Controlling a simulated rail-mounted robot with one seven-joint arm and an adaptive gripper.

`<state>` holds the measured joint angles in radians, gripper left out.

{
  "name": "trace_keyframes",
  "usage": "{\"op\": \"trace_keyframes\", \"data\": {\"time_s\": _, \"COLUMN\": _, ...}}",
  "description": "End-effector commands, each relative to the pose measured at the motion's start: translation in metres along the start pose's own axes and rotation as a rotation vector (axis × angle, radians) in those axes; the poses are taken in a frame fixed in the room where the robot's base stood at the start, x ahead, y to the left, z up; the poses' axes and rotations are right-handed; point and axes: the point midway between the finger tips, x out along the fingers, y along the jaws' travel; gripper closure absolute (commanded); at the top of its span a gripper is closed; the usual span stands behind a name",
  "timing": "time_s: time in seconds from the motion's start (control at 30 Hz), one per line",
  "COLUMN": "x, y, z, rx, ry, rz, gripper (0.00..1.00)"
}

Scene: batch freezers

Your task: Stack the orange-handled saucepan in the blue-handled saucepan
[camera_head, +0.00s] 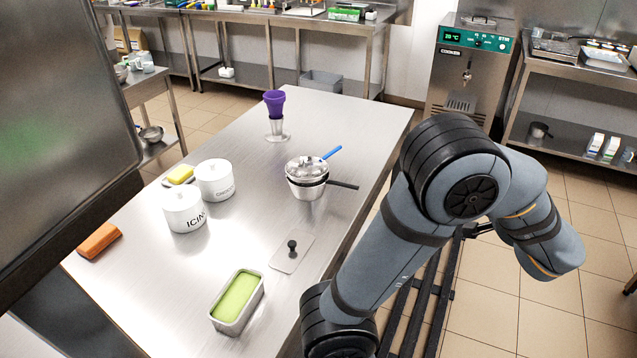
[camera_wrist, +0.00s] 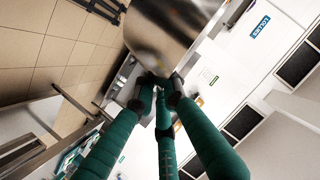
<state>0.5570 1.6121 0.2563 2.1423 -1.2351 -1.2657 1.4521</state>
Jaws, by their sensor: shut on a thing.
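The blue-handled saucepan (camera_head: 307,172) sits on the table in the head view, nested in the top of a black-handled pan (camera_head: 310,192). Its blue handle points up and to the right. In the wrist view my gripper (camera_wrist: 160,82) has its green fingers drawn together at the near end of a large shiny metal body (camera_wrist: 172,28). This appears to be the orange-handled saucepan, held away from the table's stack. Its handle is hidden between the fingers, and no orange handle shows clearly. My gripper and the held thing are not visible in the head view.
On the steel table (camera_head: 340,115) stand a purple cup stack (camera_head: 274,103), two white canisters (camera_head: 184,211), an orange block (camera_head: 98,241), a flat lid (camera_head: 292,251) and a green-filled tub (camera_head: 237,298). A large metal panel (camera_head: 60,120) blocks the left side. My arm fills the right.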

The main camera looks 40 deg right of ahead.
Motion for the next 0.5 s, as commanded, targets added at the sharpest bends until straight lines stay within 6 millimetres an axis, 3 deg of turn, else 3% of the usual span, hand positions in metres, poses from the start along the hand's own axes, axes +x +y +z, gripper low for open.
{"op": "trace_keyframes", "data": {"time_s": 0.03, "x": 0.020, "y": -0.013, "z": -0.011, "rx": -0.025, "ry": -0.016, "rz": -0.062, "gripper": 1.00}}
{"op": "trace_keyframes", "data": {"time_s": 0.2, "x": 0.083, "y": -0.061, "z": -0.030, "rx": -0.102, "ry": -0.075, "rz": -0.257, "gripper": 1.00}}
{"op": "trace_keyframes", "data": {"time_s": 0.37, "x": 0.132, "y": -0.120, "z": -0.037, "rx": -0.176, "ry": -0.132, "rz": -0.441, "gripper": 1.00}}
{"op": "trace_keyframes", "data": {"time_s": 0.5, "x": 0.163, "y": -0.180, "z": -0.034, "rx": -0.241, "ry": -0.182, "rz": -0.598, "gripper": 1.00}}
